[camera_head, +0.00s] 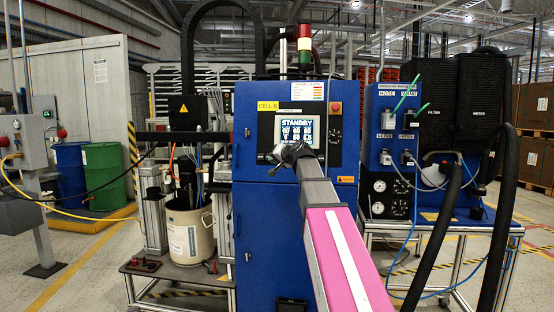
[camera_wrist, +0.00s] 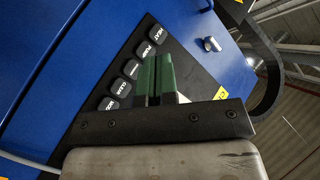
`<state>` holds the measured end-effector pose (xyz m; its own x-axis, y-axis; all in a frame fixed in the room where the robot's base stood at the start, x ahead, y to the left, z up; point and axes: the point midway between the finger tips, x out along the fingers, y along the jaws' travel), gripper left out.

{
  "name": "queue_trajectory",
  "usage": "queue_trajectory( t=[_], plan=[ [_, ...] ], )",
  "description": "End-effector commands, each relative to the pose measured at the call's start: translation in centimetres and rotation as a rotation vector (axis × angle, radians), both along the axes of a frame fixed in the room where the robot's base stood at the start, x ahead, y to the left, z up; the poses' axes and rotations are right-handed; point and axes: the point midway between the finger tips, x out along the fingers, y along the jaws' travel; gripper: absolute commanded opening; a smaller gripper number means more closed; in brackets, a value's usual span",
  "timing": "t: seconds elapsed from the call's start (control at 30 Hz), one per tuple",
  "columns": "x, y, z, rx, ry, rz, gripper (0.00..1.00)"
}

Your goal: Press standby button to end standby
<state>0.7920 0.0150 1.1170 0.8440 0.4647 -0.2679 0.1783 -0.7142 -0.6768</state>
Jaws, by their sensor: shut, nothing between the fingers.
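The blue cabinet (camera_head: 257,205) carries a dark control panel whose lit screen (camera_head: 299,129) reads STANDBY. In the wrist view a slanting row of dark buttons (camera_wrist: 121,87) runs along the panel; HEAT, PUMP, CLEAR and MODE seem legible. The middle button's label (camera_wrist: 131,68) is too small to read, so I cannot tell which is the standby button. My gripper (camera_wrist: 157,62) is shut and empty, its green fingers in front of the panel beside the button row. Contact cannot be told. In the head view my gripper (camera_head: 288,153) covers the area just below the screen.
A red button (camera_head: 336,107) sits right of the screen. A cream drum (camera_head: 188,232) stands at the left on a low platform. A blue unit (camera_head: 390,150) with hoses and gauges stands at the right.

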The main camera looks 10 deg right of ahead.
Motion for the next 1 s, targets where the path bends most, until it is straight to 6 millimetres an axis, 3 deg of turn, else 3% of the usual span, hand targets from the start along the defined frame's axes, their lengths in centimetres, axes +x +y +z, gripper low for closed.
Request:
queue_trajectory(
  t=[0.37,1.0],
  plan=[
    [1.2,-0.4,-0.2,-0.001,0.001,0.0,0.0],
    [7.9,-2.5,-1.5,0.0,0.001,0.001,0.0]
  ],
)
